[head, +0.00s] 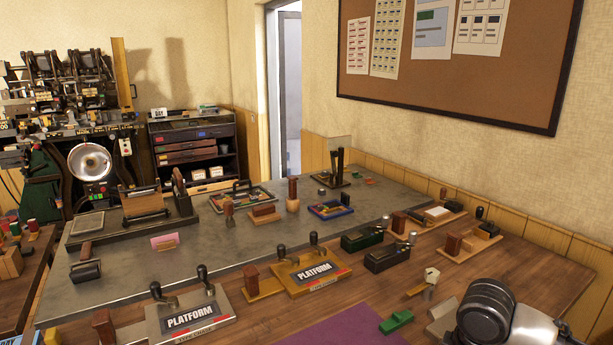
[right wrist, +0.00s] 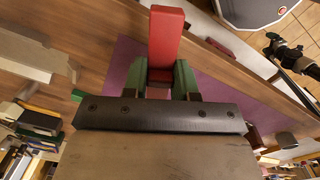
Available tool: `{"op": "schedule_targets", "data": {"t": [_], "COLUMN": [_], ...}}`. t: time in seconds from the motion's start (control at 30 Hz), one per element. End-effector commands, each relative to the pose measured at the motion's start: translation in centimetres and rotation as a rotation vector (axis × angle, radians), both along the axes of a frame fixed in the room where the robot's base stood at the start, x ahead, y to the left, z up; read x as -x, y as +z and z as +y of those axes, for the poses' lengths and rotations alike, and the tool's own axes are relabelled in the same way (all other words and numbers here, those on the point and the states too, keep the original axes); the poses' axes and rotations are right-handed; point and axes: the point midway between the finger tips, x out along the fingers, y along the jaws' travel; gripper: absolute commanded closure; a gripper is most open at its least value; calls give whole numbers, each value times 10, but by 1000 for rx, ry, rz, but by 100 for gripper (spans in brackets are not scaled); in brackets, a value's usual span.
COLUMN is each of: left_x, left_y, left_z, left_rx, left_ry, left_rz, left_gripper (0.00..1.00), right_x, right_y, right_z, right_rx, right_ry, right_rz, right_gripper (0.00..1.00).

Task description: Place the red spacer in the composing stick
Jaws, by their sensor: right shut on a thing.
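The red spacer (right wrist: 166,34) is a plain red block in the right wrist view. My right gripper (right wrist: 160,78) is shut on its near end, with a dark green finger on each side. The spacer sticks out beyond the fingertips, over wood and a purple area. My right arm shows at the bottom right of the head view, but I cannot make out the spacer there. I cannot tell for sure which thing is the composing stick. My left gripper is not in view.
A purple mat (head: 340,328) lies at the table's front, with a green stepped piece (head: 396,322) by its right edge. Two PLATFORM plates with black knobs, the tan one (head: 292,282) and the grey one (head: 212,329), stand left of it. Trays and small tools crowd the grey bench top (head: 215,252).

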Motion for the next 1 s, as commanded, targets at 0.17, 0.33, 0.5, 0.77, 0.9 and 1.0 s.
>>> {"op": "schedule_targets", "data": {"t": [0.17, 0.33, 0.5, 0.77, 0.9, 1.0], "left_x": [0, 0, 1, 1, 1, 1], "left_y": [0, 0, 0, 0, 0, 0], "left_z": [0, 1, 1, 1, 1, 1], "left_rx": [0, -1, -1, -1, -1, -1], "left_ry": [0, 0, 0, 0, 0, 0], "left_rz": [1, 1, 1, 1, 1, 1], "left_gripper": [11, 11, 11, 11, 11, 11], "right_x": [20, 40, 58, 72, 73, 73], "right_y": [-7, -13, -17, -19, -19, -19], "right_z": [24, 44, 59, 70, 71, 71], "right_rx": [-7, -18, -28, -34, -35, -35], "right_ry": [-257, -510, -727, -903, -922, -919], "right_rz": [-8, -13, -12, -10, -10, -10], "right_gripper": [100, 100, 100, 100, 100, 100]}}
